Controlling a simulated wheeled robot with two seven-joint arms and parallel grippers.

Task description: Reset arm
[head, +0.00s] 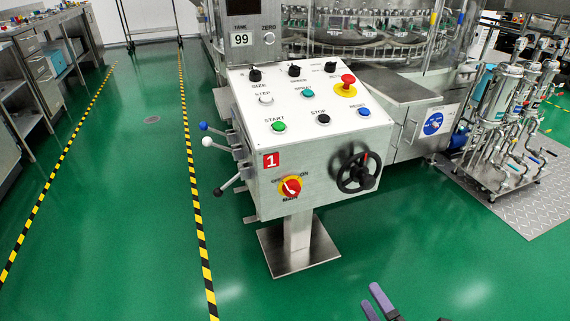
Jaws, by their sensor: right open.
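My right gripper (376,302) is at the bottom edge of the head view, right of the middle. Its two purple-grey fingers are apart with nothing between them. It is over the green floor, in front of and below the control box, touching nothing. The rest of my right arm is cut off by the frame. My left gripper does not show. The white control box (225,190) stands on a metal post, with buttons and knobs on its sloped top. A black handwheel (358,172) and a red and yellow main switch (290,188) are on its front.
Levers with blue, white and black knobs (205,142) stick out from the box's left side. The washer (400,85) stands behind it. Pumps and filters (500,100) stand on a metal plate at right. Benches (45,65) line the left. Green floor around the post is clear.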

